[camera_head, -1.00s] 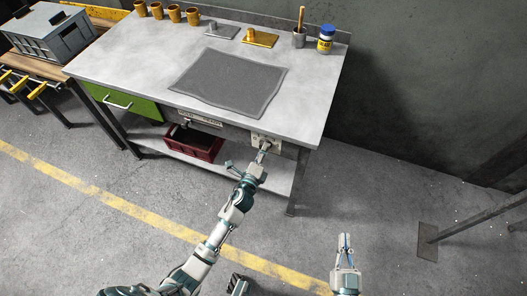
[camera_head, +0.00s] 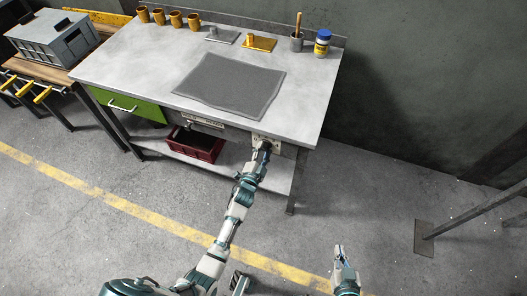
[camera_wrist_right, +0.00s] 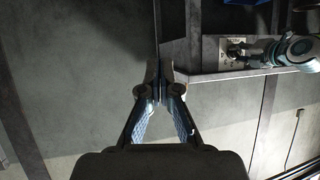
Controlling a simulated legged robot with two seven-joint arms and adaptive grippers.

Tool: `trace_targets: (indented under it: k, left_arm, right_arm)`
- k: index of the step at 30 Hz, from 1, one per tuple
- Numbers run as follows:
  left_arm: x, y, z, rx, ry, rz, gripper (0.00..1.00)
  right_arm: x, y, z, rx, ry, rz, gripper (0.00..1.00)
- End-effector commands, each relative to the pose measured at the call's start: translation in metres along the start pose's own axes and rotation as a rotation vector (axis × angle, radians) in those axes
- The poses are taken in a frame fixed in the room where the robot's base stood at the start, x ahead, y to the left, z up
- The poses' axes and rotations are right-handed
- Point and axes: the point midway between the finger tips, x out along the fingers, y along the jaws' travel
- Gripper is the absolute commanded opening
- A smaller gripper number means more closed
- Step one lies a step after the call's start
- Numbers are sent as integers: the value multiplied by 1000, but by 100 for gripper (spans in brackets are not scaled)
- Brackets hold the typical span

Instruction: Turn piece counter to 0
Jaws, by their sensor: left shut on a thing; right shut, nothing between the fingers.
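A pale plate (camera_head: 276,142) is mounted on the workbench's front edge, right of the drawer; I take it for the piece counter. My left gripper (camera_head: 263,147) is at this plate, shut on a small part that the fingers hide, probably its knob. The right wrist view shows the plate (camera_wrist_right: 228,67) with dark markings and my left gripper (camera_wrist_right: 238,50) against it; the reading is not legible. My right gripper (camera_head: 340,252) is shut and empty, over the floor right of the bench; its closed fingers show in the right wrist view (camera_wrist_right: 160,88).
The workbench (camera_head: 130,60) carries a grey mat (camera_head: 230,82), several brown cups (camera_head: 176,18), and a blue-lidded jar (camera_head: 322,42). A red crate (camera_head: 195,146) sits on the lower shelf, left of my left gripper. A metal post (camera_head: 470,220) stands at right.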

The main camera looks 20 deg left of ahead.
Motion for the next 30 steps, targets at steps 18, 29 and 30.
trace_targets:
  k: [18,29,30]
  left_arm:
    - [-1,2,6,-480,-15,5,7]
    - [-2,5,8,-578,-19,9,7]
    - [-2,5,8,-581,-20,9,7]
  right_arm:
    - [-40,12,66,-1,-434,31,0]
    - [-52,15,79,1,-523,37,0]
    - [-52,15,80,1,-526,37,0]
